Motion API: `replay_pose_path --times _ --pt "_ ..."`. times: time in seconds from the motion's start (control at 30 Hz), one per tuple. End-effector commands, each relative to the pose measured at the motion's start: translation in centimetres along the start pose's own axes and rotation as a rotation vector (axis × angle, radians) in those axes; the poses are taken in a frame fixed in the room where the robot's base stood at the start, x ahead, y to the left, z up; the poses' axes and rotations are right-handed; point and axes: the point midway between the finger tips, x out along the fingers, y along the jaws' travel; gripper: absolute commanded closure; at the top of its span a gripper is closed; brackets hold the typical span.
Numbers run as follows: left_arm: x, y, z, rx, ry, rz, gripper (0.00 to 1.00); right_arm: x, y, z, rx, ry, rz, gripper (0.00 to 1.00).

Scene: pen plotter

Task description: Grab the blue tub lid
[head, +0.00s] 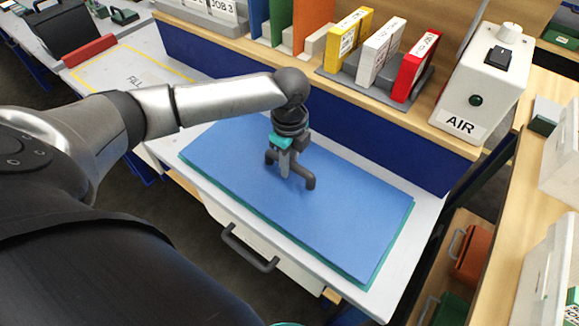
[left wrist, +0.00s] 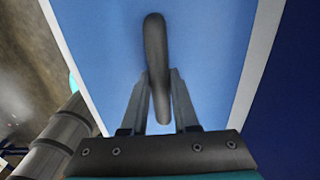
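The blue tub lid (head: 340,215) is a large flat blue panel on the white bench top, with a dark arched handle (head: 308,182) near its middle. My left gripper (head: 284,170) points down at this handle. In the left wrist view its two fingers (left wrist: 159,78) stand on either side of the dark handle (left wrist: 155,45) and appear to press against it. The blue lid (left wrist: 215,50) fills most of that view behind the handle. The lid looks flat and level. My right gripper is not in view.
A green layer (head: 350,278) shows under the lid's front edge. Behind stands a wooden shelf with yellow (head: 350,35), white (head: 378,55) and red (head: 414,68) binders and a white AIR box (head: 478,85). A drawer with a dark handle (head: 248,250) is in front.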

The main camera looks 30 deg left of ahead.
Motion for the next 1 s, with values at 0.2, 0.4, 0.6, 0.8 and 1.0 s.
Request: replay_pose_path --times 0.2,0.4,0.6,0.8,1.0 --pt "0.0 0.0 0.0 0.000 0.000 0.000 0.98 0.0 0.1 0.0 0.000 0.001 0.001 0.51" --pt "0.0 0.0 0.0 0.000 0.000 0.000 1.00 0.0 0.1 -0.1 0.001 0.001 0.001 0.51" --pt "0.0 0.0 0.0 0.000 0.000 0.000 1.00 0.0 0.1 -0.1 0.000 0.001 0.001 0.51" --pt "-0.1 -0.1 0.0 0.000 0.000 -0.001 1.00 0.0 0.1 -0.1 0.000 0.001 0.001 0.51" --pt "-1.8 -0.1 0.0 0.001 0.001 -0.003 1.00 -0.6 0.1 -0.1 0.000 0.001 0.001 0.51"
